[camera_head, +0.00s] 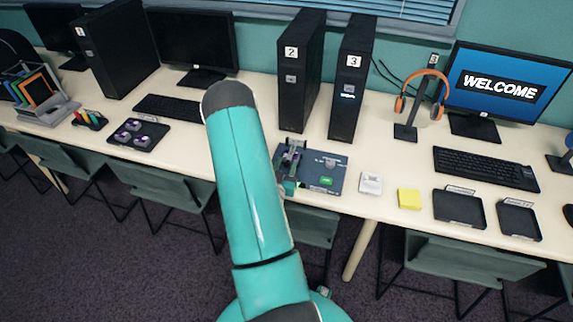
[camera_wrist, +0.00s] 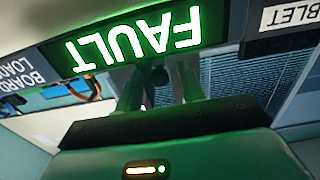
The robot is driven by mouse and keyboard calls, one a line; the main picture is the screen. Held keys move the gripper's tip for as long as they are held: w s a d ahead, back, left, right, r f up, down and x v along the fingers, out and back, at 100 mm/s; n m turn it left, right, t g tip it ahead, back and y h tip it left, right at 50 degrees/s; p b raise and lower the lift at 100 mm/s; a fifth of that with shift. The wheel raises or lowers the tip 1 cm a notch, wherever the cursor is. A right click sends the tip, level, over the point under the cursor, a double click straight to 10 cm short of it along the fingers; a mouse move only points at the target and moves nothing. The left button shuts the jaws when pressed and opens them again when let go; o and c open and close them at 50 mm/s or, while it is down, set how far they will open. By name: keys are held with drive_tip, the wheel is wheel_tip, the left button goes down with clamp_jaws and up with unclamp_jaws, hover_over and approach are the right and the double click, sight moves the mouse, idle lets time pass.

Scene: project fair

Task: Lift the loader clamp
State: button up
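The board loader (camera_head: 325,172) is a dark plate on the desk with a small green light on its face. The loader clamp (camera_head: 293,152) looks like a grey upright part at its left end, partly hidden by my arm. My gripper (camera_head: 290,183) is mostly hidden behind my arm, low at the loader's front left. In the wrist view my gripper's fingers (camera_wrist: 160,88) stand apart, with a dark rounded part between them that may be the clamp. I see no clear contact. A glowing green FAULT panel (camera_wrist: 135,45) hides the fingertips.
A white box (camera_head: 370,183), a yellow block (camera_head: 409,199) and two dark trays (camera_head: 459,208) (camera_head: 519,220) stand right of the loader. Black computer towers (camera_head: 301,70) (camera_head: 352,78) stand behind it. Chairs (camera_head: 166,185) line the desk's front edge.

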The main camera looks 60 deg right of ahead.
drive_tip(key=shift+w+d, duration=0.1)
drive_tip(key=shift+d, duration=0.45)
drive_tip(key=shift+c, duration=0.5)
clamp_jaws()
drive_tip(key=shift+r, duration=0.1)
